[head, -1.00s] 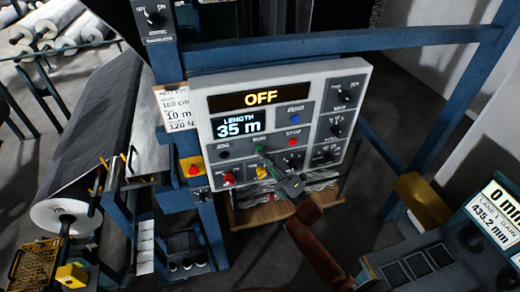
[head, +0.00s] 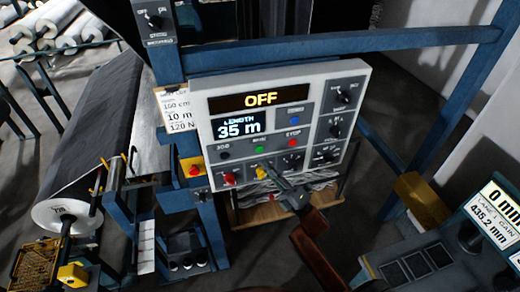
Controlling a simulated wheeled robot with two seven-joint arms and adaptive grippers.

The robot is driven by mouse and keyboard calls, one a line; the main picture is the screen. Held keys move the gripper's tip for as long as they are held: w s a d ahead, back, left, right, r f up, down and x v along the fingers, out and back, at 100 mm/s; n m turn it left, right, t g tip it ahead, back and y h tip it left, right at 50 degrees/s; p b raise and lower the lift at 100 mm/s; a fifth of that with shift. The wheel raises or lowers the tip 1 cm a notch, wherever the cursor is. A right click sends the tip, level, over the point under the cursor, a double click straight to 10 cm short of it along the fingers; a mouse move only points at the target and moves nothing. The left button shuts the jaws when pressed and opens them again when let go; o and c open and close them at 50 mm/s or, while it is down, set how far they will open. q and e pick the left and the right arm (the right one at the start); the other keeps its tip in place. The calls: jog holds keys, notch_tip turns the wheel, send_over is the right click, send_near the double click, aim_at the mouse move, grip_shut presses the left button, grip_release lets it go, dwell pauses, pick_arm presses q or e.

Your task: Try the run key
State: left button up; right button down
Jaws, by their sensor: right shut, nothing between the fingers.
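The control panel (head: 200,90) is a light grey box on a blue frame. Its upper display (head: 261,100) reads OFF in yellow, and the smaller length display (head: 238,127) reads 35 m. The green button (head: 260,149), under a small label too blurred to read surely, is uncovered. My right gripper (head: 267,168) is shut and empty, its tips just below the green button and beside the yellow knob (head: 261,173). I cannot tell whether its tips touch the panel. My left gripper is out of view.
A red button (head: 294,147) sits right of the green one and a black button (head: 224,155) sits left. A red knob (head: 229,178) is lower left. A large film roll (head: 66,213) stands left, and a console (head: 425,262) is lower right.

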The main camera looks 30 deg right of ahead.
jog(key=shift+s+a, duration=0.2)
jog(key=shift+s, duration=0.7)
jog(key=shift+f, duration=0.1)
